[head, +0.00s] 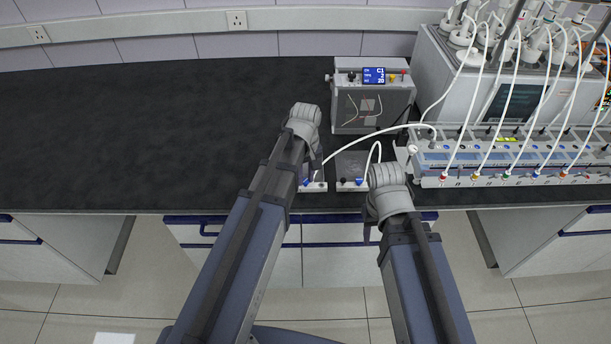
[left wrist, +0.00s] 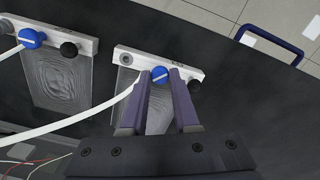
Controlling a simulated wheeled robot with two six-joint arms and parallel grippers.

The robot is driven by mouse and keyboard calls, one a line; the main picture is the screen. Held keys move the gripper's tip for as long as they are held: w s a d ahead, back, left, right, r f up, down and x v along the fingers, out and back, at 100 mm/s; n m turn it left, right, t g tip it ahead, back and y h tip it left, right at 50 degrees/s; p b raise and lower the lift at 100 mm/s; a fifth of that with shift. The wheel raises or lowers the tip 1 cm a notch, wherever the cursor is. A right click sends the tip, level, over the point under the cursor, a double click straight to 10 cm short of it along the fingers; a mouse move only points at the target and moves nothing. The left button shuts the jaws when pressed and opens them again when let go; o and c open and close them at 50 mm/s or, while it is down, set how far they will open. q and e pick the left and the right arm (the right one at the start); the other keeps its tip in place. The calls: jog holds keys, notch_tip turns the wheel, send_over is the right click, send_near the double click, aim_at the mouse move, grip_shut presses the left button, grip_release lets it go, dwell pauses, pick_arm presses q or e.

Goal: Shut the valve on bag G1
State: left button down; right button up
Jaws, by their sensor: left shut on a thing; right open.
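Two flat grey bags with white top bars lie side by side at the bench's front edge; I cannot read a label telling which is G1. The left bag in the head view (head: 317,171) shows in the middle of the left wrist view, with its white bar (left wrist: 129,57). My left gripper (left wrist: 160,76) is shut on its blue valve (left wrist: 160,73), one finger on each side; a pale stripe crosses the knob at a slant. The other bag (left wrist: 58,85) has a blue valve (left wrist: 31,38) that stands free. My right gripper (head: 370,228) is open, low by the front edge.
White tubes run from the valves toward the tube rack (head: 500,160) at the right. A grey meter box (head: 372,108) stands behind the bags. Black knobs (left wrist: 69,49) sit beside the valves. The bench's left side (head: 140,130) is clear.

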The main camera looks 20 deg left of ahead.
aim_at(305, 180)
pick_arm(q)
jog(key=m, duration=0.4)
jog(key=shift+m, duration=2.5)
jog(key=c, duration=0.7)
grip_release()
jog(key=shift+o, duration=0.2)
notch_tip(305, 180, up, 8)
jog(key=p, duration=0.8)
jog(key=shift+f, duration=0.1)
